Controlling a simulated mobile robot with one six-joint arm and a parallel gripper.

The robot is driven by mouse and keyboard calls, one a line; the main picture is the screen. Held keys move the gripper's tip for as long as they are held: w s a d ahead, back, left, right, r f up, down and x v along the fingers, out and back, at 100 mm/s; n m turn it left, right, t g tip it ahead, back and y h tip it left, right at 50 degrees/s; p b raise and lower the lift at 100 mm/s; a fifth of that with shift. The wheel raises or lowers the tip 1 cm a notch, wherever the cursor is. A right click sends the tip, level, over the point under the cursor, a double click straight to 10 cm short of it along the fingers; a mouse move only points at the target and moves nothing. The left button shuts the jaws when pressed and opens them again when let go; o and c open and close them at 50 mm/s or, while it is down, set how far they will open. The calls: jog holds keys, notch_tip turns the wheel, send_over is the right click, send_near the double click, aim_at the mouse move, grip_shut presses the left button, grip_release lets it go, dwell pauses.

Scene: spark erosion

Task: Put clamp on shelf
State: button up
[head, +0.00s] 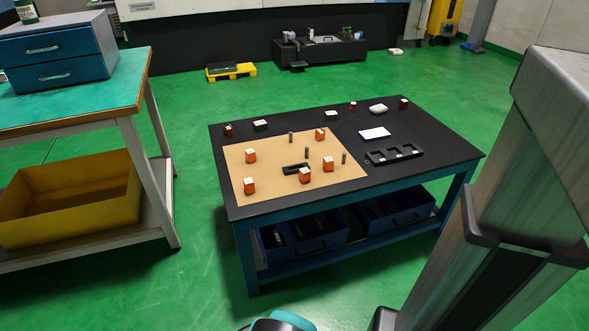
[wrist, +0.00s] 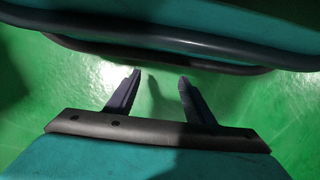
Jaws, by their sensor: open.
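No clamp can be named for certain in the head view. A small black U-shaped piece (head: 296,169), possibly the clamp, lies on the tan board (head: 240,197) on the black table (head: 440,157). A shelf (head: 377,237) under this table holds blue bins (head: 303,243). Another shelf (head: 157,224) under the left workbench holds a yellow bin. I cannot tell which shelf is meant. My gripper (wrist: 160,75) shows in the wrist view, open and empty, with green floor between and beyond its fingers. It is away from the tabletop.
Several orange blocks (head: 250,156) and small grey pins stand on the board. A black slotted tray (head: 393,154) and a white-and-blue box (head: 374,134) are to its right. The yellow bin (head: 70,198) and blue drawers (head: 55,73) are left. Green floor is clear between bench and table.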

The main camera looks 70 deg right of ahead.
jog(key=w+d+r+n+t+p, duration=0.15)
jog(key=w+d+r+p, duration=0.35)
jog(key=w+d+r, duration=0.6)
jog(key=w+d+r+n+t+p, duration=0.15)
jog(key=w+d+r+p, duration=0.4)
jog(key=d+r, duration=0.8)
jog(key=s+d+r+n+p, duration=0.1)
jog(key=d+r+p, duration=0.1)
jog(key=d+r, duration=0.5)
jog(key=s+d+r+n+h+p, duration=0.1)
jog(key=d+r, duration=0.7)
jog(key=d, duration=0.1)
jog(key=s+d+r+n+h+p, duration=0.1)
jog(key=d+r+p, duration=0.1)
jog(key=d+r, duration=0.6)
jog(key=shift+s+d+p, duration=0.3)
jog(key=shift+d+p, duration=0.05)
jog(key=shift+d, duration=0.2)
jog(key=s+d+r+n+g, duration=0.1)
jog(key=s+d+r+n, duration=0.1)
jog(key=s+d+r, duration=0.7)
jog(key=s+d, duration=0.4)
jog(key=s, duration=0.1)
jog(key=shift+s+d+r+g+h+p, duration=0.15)
jog(key=shift+s+d+g+h+p, duration=0.05)
jog(key=shift+g+h+p, duration=0.2)
